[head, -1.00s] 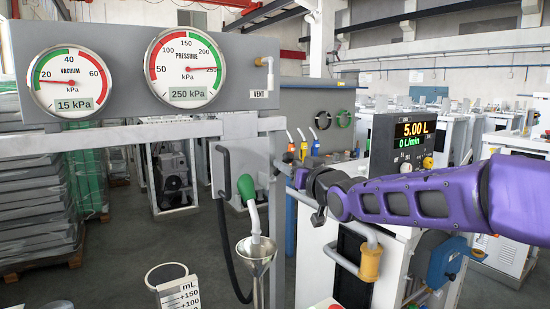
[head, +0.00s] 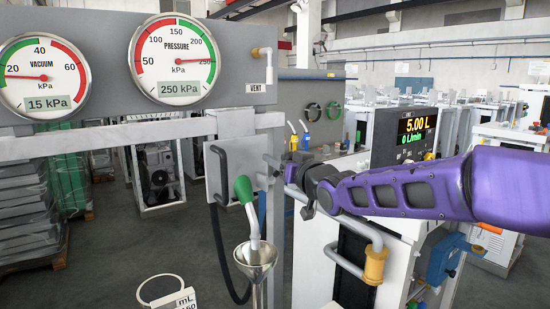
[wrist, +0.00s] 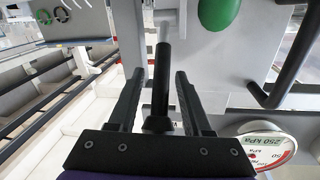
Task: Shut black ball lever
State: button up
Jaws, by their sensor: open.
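A black lever grip (wrist: 162,78) shows as a dark upright rod in the wrist view, with a grey stem above it. I take it to be the black ball lever. My gripper (wrist: 160,76) is open, with one dark finger on each side of the rod and visible gaps between. Contact cannot be seen. In the head view my gripper (head: 274,170) is at the right edge of the grey plate; the lever is hard to make out there.
A black hose (head: 219,240) hangs left. The pressure gauge (head: 172,60) is up left. A white dispenser with display (head: 416,132) stands right.

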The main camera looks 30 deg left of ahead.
dwell(0.3)
grip_shut()
jog(key=shift+a+r, duration=0.1)
jog(key=shift+r, duration=0.15)
dwell(1.1)
